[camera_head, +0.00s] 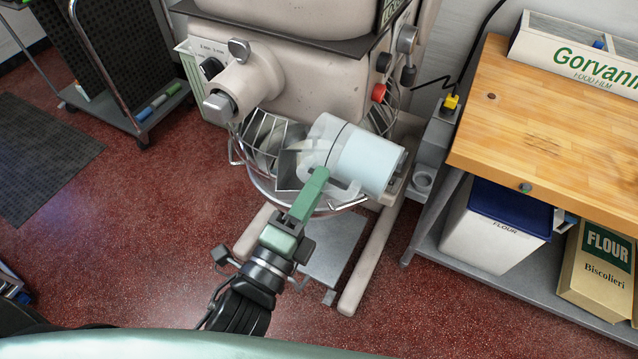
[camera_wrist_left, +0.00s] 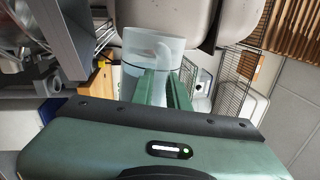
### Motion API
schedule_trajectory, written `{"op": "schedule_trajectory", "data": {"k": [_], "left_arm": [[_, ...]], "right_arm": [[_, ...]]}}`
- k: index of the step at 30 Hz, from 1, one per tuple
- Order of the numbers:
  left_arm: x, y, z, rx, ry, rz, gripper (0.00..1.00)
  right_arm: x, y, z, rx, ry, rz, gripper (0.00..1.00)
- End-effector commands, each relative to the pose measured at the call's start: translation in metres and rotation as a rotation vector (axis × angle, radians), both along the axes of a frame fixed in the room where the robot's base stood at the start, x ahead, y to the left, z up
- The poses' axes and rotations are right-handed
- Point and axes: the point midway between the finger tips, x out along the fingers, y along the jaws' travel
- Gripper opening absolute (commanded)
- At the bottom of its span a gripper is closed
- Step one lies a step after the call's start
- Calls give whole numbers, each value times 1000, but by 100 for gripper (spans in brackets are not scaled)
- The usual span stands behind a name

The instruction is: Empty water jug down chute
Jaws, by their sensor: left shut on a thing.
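The water jug (camera_head: 368,160) is a pale, translucent cylinder with a handle. It is tilted over the right part of the mixer bowl, with its clearer end toward the grey metal chute (camera_head: 288,172). A pale blue fill shows inside; whether any water is flowing cannot be told. My left gripper (camera_head: 316,183) is shut on the jug's handle, just right of the chute. In the left wrist view, the jug (camera_wrist_left: 150,48) stands beyond the green fingers (camera_wrist_left: 165,88). The chute (camera_wrist_left: 75,60) appears at the upper left there. My right gripper is not in view.
The mixer (camera_head: 290,65) stands directly behind the jug, with a wire guard (camera_head: 265,135) around its bowl. A wooden table (camera_head: 550,130) stands at right, with flour containers (camera_head: 490,225) on its lower shelf.

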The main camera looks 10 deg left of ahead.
Motion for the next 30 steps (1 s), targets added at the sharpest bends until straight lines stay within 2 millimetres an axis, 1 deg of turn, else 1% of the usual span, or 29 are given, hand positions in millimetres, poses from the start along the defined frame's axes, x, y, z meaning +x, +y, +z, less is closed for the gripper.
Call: {"op": "schedule_trajectory", "data": {"k": [8,10,18,30], "left_arm": [[1,5,-10,-113,33,-1,0],[2,7,-5,-150,46,0,0],[4,14,0,-276,87,-1,0],[5,17,2,-335,104,-1,0]], "right_arm": [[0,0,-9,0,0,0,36],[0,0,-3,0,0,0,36],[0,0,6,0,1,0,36],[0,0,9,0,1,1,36]]}}
